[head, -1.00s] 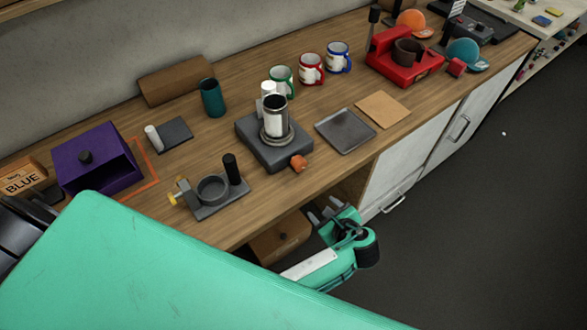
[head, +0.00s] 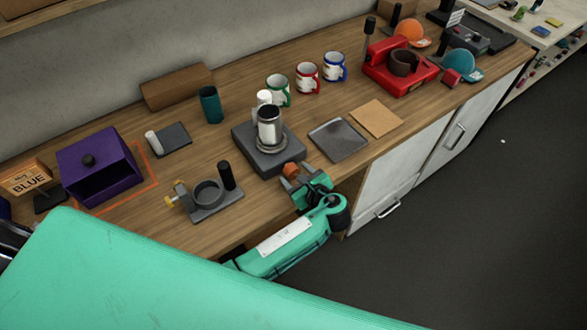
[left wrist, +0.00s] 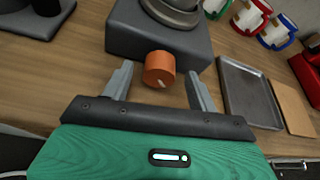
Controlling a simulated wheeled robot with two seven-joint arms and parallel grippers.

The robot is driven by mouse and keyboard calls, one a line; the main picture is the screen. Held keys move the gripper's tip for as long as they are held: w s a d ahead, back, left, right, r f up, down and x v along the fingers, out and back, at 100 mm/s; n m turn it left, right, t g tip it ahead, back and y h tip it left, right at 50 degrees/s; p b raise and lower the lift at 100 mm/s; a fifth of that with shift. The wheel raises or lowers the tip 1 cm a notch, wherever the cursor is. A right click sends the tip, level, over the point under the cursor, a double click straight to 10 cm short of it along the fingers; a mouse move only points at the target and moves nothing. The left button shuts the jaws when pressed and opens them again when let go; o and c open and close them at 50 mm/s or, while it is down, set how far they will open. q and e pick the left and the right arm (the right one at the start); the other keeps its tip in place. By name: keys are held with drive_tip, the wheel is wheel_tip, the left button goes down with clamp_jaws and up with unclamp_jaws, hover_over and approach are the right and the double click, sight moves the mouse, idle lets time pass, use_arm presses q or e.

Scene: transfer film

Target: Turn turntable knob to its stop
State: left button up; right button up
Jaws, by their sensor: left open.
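The turntable (head: 262,157) is a dark grey block with a round plate on top, standing on the wooden counter. A metal canister (head: 270,129) stands on the plate. The orange knob (head: 293,169) sticks out of the block's front side; in the left wrist view the knob (left wrist: 159,68) shows a pale mark low on its face. My left gripper (head: 290,176) is at the counter's front edge, close in front of the knob. In the left wrist view its open fingers (left wrist: 158,82) stand on either side of the knob, with gaps. My right gripper is not in view.
A dark metal tray (head: 338,140) and a tan board (head: 376,118) lie to the right. A grey holder with a black handle (head: 212,201) stands to the left. A purple box (head: 100,170) is further left. Several mugs stand behind.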

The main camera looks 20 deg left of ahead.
use_arm(q)
drive_tip(key=shift+x, duration=0.85)
drive_tip(key=shift+w+a+f, duration=0.1)
drive_tip(key=c, duration=1)
drive_tip(key=shift+p, duration=0.8)
drive_tip(key=m+p, duration=0.1)
drive_tip(key=p, duration=0.1)
drive_tip(key=m+g+y+p, duration=0.1)
drive_tip(key=p, duration=0.2)
drive_tip(key=shift+w+r+m+g, duration=0.15)
drive_tip(key=shift+r+m+g, duration=0.15)
drive_tip(key=shift+r+m, duration=0.1)
drive_tip(key=shift+w+f+m+g+y+p, duration=0.1)
drive_tip(key=shift+f+m+g+y+p, duration=0.2)
drive_tip(key=shift+m+y+p, duration=0.35)
drive_tip(key=shift+d+f+m+g+y, duration=0.2)
drive_tip(key=shift+m+g, duration=0.3)
drive_tip(key=shift+m, duration=0.45)
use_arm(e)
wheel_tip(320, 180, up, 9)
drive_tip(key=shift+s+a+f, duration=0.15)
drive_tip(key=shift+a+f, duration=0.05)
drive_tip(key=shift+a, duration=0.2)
